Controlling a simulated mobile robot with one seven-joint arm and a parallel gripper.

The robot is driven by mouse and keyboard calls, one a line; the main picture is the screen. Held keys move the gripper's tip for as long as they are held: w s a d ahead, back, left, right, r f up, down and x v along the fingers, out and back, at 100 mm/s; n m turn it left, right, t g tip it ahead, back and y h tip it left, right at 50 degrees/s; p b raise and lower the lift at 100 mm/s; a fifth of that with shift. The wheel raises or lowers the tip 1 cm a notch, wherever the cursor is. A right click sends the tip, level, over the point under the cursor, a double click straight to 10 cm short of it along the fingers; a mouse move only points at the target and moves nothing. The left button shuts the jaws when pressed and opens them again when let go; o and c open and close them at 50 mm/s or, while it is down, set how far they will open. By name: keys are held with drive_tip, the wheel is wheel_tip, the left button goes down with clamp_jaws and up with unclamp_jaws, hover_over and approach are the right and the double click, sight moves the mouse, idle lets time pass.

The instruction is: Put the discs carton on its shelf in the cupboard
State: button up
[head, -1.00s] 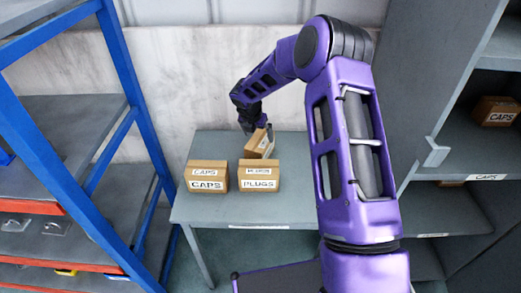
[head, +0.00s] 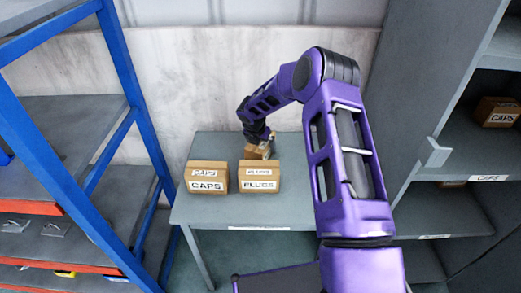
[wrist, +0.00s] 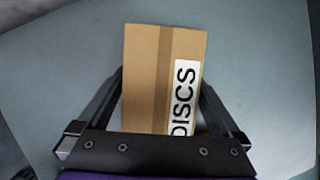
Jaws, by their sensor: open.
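The discs carton (wrist: 145,75) is a brown box with a white DISCS label, lying on the grey table. In the wrist view my gripper (wrist: 162,90) is open, with one finger on each side of the carton. In the head view my gripper (head: 262,147) is low over the carton (head: 252,152), which stands behind the plugs carton and is mostly hidden. The grey cupboard (head: 412,120) stands at the right with its shelves partly in view. A caps carton (head: 497,112) sits on one shelf, above a CAPS label (head: 488,178).
A caps carton (head: 207,177) and a plugs carton (head: 259,177) stand side by side on the table (head: 200,212), in front of my gripper. A blue rack (head: 140,95) stands at the left. The cupboard door edge and handle (head: 436,152) are at the right.

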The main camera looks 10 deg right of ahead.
drive_tip(key=shift+f, duration=0.25)
idle(0.4)
clamp_jaws()
idle(0.4)
